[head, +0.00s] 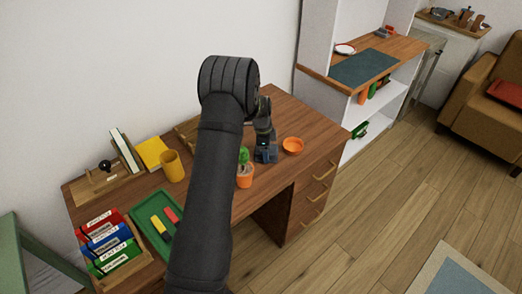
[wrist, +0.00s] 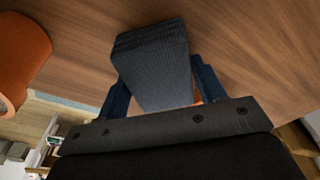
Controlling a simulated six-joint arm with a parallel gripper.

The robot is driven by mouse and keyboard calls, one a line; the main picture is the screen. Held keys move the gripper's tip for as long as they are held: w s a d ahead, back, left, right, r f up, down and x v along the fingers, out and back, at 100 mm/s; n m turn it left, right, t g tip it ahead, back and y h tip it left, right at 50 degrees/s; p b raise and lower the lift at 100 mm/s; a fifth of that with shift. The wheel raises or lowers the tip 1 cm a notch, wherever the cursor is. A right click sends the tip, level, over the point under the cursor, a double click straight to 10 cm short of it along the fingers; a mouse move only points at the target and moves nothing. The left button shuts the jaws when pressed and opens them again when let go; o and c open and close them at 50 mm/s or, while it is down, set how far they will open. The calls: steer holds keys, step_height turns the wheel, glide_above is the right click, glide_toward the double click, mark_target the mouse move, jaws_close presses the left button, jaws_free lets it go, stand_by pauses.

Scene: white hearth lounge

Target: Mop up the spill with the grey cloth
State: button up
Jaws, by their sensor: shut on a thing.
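The cloth is not clear in the head view. I see no spill in either view; my arm and the cloth hide part of the desk.
A yellow mug (head: 173,166), green tray (head: 151,222) and binders (head: 108,240) are further left. The desk's right edge is near the bowl.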

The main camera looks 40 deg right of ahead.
steer(key=shift+r, duration=3.95)
steer(key=shift+w+a+r, duration=0.15)
steer(key=shift+w, duration=0.05)
steer(key=w+a+r+n, duration=0.5)
steer(key=w+a+r, duration=0.2)
steer(key=w, duration=0.1)
steer(key=w+a+r+n+t, duration=0.15)
steer(key=w+a+n, duration=0.4)
steer(key=a, duration=0.65)
steer(key=a+f+n, duration=0.4)
steer(key=a+n, duration=0.4)
steer(key=a, duration=0.8)
steer(key=a+f+n+y, duration=0.1)
steer(key=a+f+n, duration=0.3)
steer(key=a, duration=1.2)
steer(key=n+t, duration=0.1)
steer(key=n, duration=0.3)
steer(key=shift+w+a, duration=0.15)
steer(key=shift+a, duration=0.25)
steer(key=shift+f+n, duration=0.1)
steer(key=shift+n, duration=0.15)
